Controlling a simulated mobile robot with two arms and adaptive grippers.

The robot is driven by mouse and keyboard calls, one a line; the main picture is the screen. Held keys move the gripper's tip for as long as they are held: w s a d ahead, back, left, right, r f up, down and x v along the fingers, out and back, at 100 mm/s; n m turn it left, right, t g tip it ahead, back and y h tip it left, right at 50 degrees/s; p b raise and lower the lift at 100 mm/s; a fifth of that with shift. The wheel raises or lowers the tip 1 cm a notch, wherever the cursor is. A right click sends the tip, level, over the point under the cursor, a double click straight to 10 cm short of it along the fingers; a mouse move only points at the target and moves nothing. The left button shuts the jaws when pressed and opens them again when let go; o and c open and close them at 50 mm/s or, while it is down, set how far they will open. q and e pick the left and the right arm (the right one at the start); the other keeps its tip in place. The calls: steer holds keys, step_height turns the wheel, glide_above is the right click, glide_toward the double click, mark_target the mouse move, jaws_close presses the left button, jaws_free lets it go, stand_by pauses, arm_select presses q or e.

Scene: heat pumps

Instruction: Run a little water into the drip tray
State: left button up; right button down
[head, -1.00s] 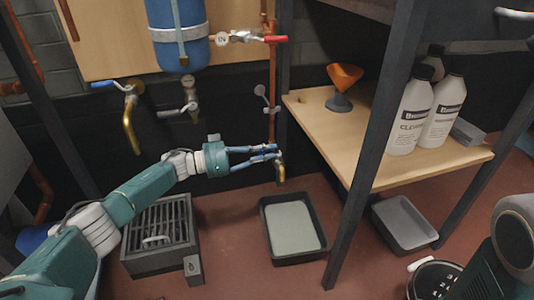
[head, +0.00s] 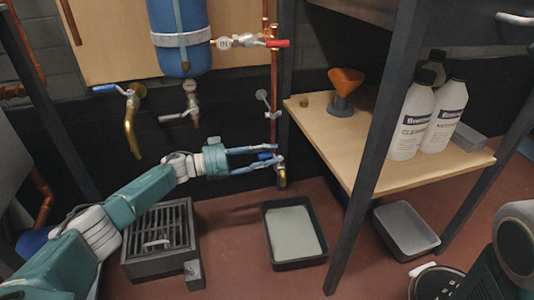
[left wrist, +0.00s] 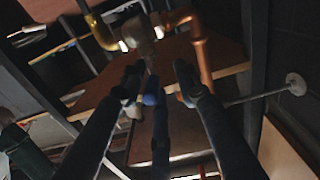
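The black drip tray (head: 322,250) with a flat grey inside lies on the floor; I cannot tell whether water is in it. Above its back edge a brass tap (head: 282,178) sits at the foot of a copper pipe. My left gripper (head: 276,154) is at this tap, its fingers spread with a gap between them. The tap's small blue lever (head: 265,156) shows between the fingers. In the left wrist view the blue lever (left wrist: 153,92) is between the dark fingertips (left wrist: 158,82); contact is unclear. No water stream is visible. My right gripper is out of view.
Another brass tap (head: 131,120) with a blue lever hangs at left, and a blue tank (head: 178,25) is above. A slatted dark box (head: 160,240) is on the floor. A wooden shelf (head: 345,150) holds bottles and an orange funnel (head: 346,82). A grey tray (head: 405,225) lies beneath.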

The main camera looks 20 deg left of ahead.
arm_select(q)
steer(key=shift+s+a+f, duration=0.1)
steer(key=shift+s+a, duration=0.1)
steer(key=shift+s, duration=0.05)
steer(key=v, duration=0.7)
steer(key=shift+w, duration=0.1)
